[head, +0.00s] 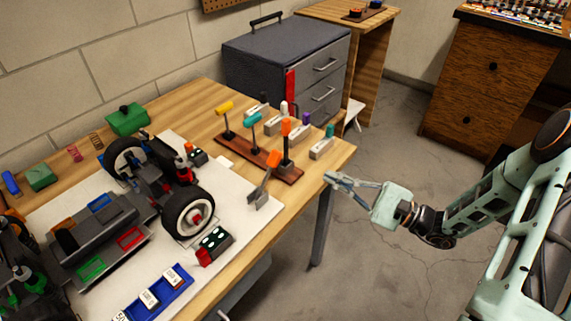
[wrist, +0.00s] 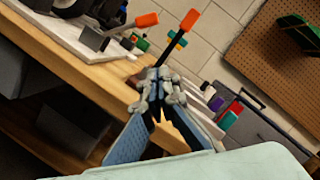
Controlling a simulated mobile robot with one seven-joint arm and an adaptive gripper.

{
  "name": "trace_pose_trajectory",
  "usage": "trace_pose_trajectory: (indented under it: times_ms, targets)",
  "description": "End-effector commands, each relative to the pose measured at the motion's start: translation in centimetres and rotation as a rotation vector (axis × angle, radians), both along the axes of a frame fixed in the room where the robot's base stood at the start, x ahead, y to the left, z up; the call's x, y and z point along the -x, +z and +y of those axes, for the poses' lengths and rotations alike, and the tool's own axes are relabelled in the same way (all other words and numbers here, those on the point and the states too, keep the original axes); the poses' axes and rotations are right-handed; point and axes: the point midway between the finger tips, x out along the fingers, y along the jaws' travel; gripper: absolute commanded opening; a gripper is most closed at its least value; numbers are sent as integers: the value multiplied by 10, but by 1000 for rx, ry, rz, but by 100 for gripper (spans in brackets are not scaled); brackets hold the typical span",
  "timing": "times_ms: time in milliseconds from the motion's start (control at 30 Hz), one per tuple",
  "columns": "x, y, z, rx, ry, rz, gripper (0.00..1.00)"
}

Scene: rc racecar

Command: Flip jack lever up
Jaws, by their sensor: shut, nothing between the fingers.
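An orange-handled lever (head: 271,164) with a grey flat foot lies tilted at the right edge of the white board; it looks like the jack lever, but I cannot be sure. Its orange handle also shows in the wrist view (wrist: 147,20). The racecar (head: 150,195) with big black wheels sits on the board to its left. My gripper (head: 330,179) is shut and empty, right of the lever, just off the table's right edge. In the wrist view my gripper (wrist: 160,84) covers part of the tool rack. The gripper is apart from the lever.
A wooden rack (head: 228,145) holds yellow, teal and orange handled tools upright behind the lever. Several small grey holders (head: 322,150) stand near the table's right corner. A red and black block (head: 214,246) is in front of the car. Open floor (head: 390,120) lies right of the table.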

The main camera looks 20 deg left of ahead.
Motion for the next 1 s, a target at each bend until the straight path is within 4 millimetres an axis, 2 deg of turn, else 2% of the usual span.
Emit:
trace_pose_trajectory:
  times_ms: [467, 667, 900, 1000]
  targets:
    - [-3, 1, 4, -11, -10, 1, 0]
    - [-8, 6, 33, -11, -6, 1, 0]
    - [-18, 13, 84, -11, -6, 0, 0]
    - [-20, 19, 101, -10, -7, 1, 0]
